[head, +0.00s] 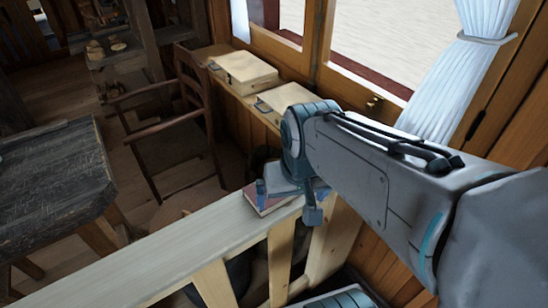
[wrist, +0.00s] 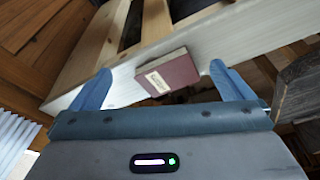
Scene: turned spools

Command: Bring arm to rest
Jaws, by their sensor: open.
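My arm reaches in from the right of the head view, and my gripper (head: 288,202) points down over the top of a pale wooden railing (head: 190,237). In the wrist view my gripper (wrist: 161,72) is open, its two blue fingers wide apart. A dark red book (head: 262,204) with a pale label lies on the railing's top. It shows between and beyond the fingers in the wrist view (wrist: 170,73), with a gap on each side. My gripper partly hides the book in the head view.
Two pale wooden boxes (head: 243,72) sit on the window ledge behind my arm. A wooden armchair (head: 165,140) and a dark table (head: 55,170) stand beyond the railing at left. A white curtain (head: 450,80) hangs by the window at right.

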